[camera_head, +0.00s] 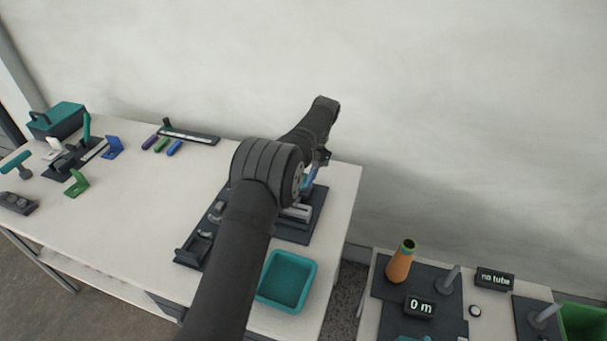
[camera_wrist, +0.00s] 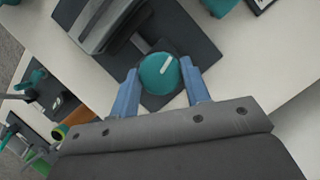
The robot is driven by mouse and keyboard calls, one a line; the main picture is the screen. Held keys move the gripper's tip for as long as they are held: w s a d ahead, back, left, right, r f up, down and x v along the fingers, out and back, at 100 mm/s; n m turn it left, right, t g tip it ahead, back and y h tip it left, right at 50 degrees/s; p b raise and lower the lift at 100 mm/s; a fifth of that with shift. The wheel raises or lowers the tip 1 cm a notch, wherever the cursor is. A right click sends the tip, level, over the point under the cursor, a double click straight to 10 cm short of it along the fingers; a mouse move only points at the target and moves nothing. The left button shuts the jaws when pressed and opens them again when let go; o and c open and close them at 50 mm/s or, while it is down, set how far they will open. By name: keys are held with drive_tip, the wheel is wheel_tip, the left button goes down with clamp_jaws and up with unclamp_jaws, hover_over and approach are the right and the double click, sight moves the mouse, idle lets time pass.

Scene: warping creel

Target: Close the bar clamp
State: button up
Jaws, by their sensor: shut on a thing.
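The bar clamp appears as a grey block (camera_wrist: 105,22) on a dark base plate (camera_wrist: 195,48) in the wrist view. A round teal knob (camera_wrist: 156,74) with a white line on its top sits by the plate's edge. My gripper (camera_wrist: 161,82) has its blue fingers on either side of the knob, shut on it. In the head view my arm covers much of the clamp; its grey part (camera_head: 297,212) shows beside the arm on the dark plate (camera_head: 290,234). My gripper (camera_head: 310,177) shows there only partly, and the knob is hidden.
A teal tray (camera_head: 265,297) lies in front of the clamp's plate. Coloured pens (camera_head: 160,145), a teal box (camera_head: 58,118) and several small tools stand at the left. A lower table at the right holds an orange cone (camera_head: 400,265) and a "0 m" display (camera_head: 420,307).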

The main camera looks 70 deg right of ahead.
drive_tip(key=shift+m, duration=0.8)
drive_tip(key=shift+t, duration=0.3)
drive_tip(key=o, duration=1)
drive_tip(key=shift+r+h, duration=0.1)
drive_tip(key=shift+h, duration=0.2)
drive_tip(key=v, duration=1.1)
drive_tip(key=shift+r, duration=0.3)
drive_tip(key=shift+s, duration=0.15)
